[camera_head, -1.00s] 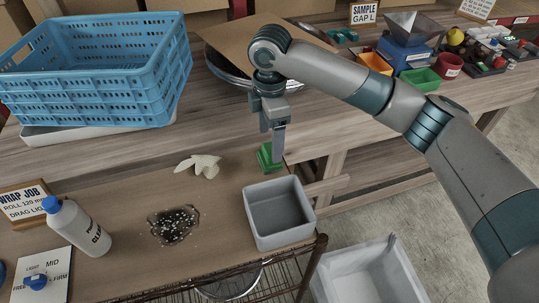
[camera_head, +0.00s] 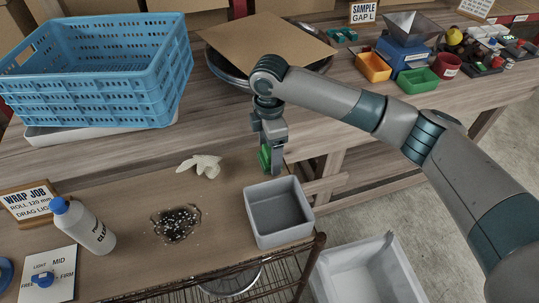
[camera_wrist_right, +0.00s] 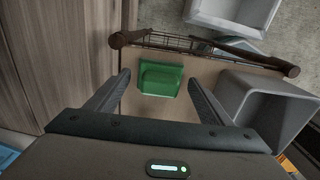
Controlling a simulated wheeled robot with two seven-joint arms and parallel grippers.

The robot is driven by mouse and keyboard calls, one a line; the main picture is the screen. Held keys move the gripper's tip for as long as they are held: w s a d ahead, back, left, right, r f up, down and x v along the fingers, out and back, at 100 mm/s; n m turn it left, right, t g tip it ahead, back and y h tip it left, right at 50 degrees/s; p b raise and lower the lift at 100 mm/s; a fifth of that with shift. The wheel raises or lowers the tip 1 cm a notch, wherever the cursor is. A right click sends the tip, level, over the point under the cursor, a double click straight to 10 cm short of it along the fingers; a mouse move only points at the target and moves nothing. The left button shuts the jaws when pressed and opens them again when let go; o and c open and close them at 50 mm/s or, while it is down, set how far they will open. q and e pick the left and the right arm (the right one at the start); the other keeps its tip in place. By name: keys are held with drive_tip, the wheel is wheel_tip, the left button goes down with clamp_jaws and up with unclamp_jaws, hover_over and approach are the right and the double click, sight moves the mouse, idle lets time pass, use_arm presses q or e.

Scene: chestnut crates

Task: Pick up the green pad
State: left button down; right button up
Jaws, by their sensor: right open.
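The green pad (camera_wrist_right: 160,78) lies on the brown lower shelf, between and a little beyond the fingertips of my right gripper (camera_wrist_right: 157,78) in the right wrist view. In the head view, the right gripper (camera_head: 272,160) points down over the pad (camera_head: 264,156) and hides much of it. The fingers are spread, one on each side of the pad, and hold nothing. My left gripper is in neither view.
A grey bin (camera_head: 279,240) stands close beside the pad at the shelf's right end. The wooden bench (camera_head: 110,145) rises behind.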

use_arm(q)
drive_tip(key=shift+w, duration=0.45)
use_arm(e)
drive_tip(key=shift+c, duration=0.7)
drive_tip(key=c, duration=1)
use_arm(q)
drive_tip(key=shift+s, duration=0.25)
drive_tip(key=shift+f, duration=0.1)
